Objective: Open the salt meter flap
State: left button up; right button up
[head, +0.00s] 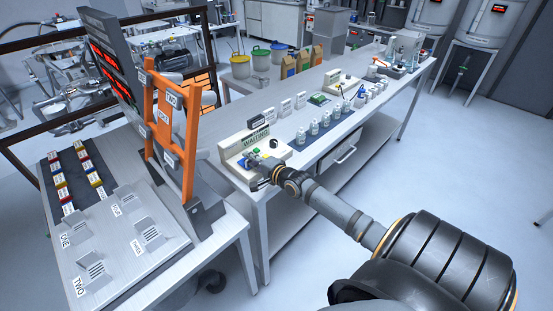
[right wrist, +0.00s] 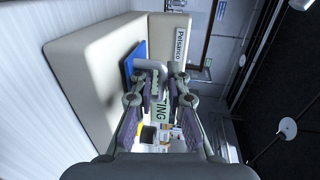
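The salt meter appears to be the beige instrument (head: 246,146) with a green "WAITING" display, at the near left end of the long bench. My right gripper (head: 266,180) is low at its front edge. In the right wrist view its beige body (right wrist: 85,75) fills the upper left, with a blue plate (right wrist: 129,66) on it, possibly the flap. The right gripper's fingers (right wrist: 163,84) stand apart, with part of the green display (right wrist: 160,108) visible between them. A grey bent piece shows by the fingertips; I cannot tell whether they touch it. My left gripper is out of view.
White bottles (head: 313,128) stand in a row on the bench, right of the instrument. An orange frame (head: 187,140) and a side table (head: 110,225) with labelled grey holders stand on the left. Open floor lies to the right of the bench.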

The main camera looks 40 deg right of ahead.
jog(key=a+r+p+v, duration=0.1)
jog(key=p+v, duration=0.9)
jog(key=s+a+f+n+g+b, duration=0.1)
jog(key=s+a+f+n+g, duration=0.3)
jog(key=a, duration=0.3)
jog(key=s+d+f+n+g+b, duration=0.1)
jog(key=s+f+n+b, duration=0.1)
jog(key=f, duration=0.6)
jog(key=s+d+f+n+g+h+b, duration=0.1)
jog(key=s+d+f+n, duration=0.1)
jog(key=f, duration=0.6)
jog(key=shift+s+f+n+g+b, duration=0.25)
jog(key=shift+f+n+g+b, duration=0.15)
jog(key=shift+n, duration=0.1)
jog(key=shift+c, duration=0.4)
